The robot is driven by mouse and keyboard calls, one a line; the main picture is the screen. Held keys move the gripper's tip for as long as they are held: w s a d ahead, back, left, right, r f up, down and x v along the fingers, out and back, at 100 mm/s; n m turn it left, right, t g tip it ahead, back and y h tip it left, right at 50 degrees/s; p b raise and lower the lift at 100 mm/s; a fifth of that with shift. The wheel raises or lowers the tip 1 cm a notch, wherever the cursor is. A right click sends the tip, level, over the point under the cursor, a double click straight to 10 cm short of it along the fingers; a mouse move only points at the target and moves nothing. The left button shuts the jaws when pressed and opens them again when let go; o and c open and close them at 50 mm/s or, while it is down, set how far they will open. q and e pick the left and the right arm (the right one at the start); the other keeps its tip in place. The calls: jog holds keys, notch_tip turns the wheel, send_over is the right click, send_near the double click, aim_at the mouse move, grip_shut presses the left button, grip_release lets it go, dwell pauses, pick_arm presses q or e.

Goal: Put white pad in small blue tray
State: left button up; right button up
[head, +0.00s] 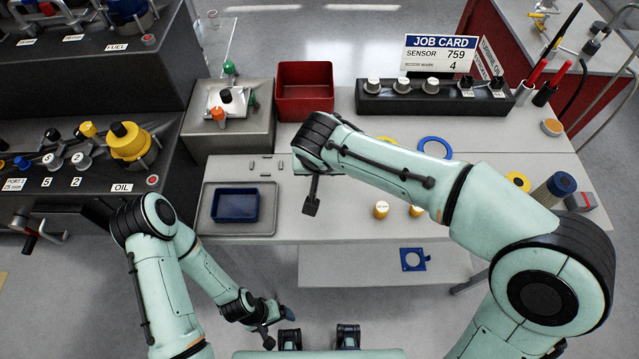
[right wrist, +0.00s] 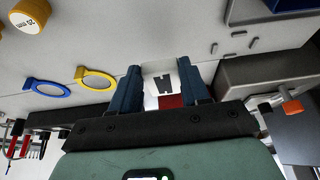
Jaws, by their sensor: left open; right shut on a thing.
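The small blue tray (head: 235,205) sits on a flat grey tray (head: 207,226) at the left of the light worktable and looks empty. My right gripper (right wrist: 161,92) is shut on the white pad (right wrist: 150,86), which has a black mark and sits between the blue fingers in the right wrist view. In the head view, my right wrist is right of the blue tray; its fingers and the pad are hidden under the arm. My left gripper (head: 284,313) is low in front of the table, away from the tray, and open.
A red bin (head: 305,108) and a grey box with a fixture (head: 228,130) stand behind. Gold cylinders (head: 381,209), a blue ring (head: 434,148) and a black socket block (head: 435,98) lie to the right. A blue square plate (head: 413,259) is on the lower shelf.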

aim_at(320, 187)
jog(key=shift+f, duration=3.3)
jog(key=shift+b, duration=0.3)
jog(key=shift+f, duration=0.15)
jog(key=o, duration=1)
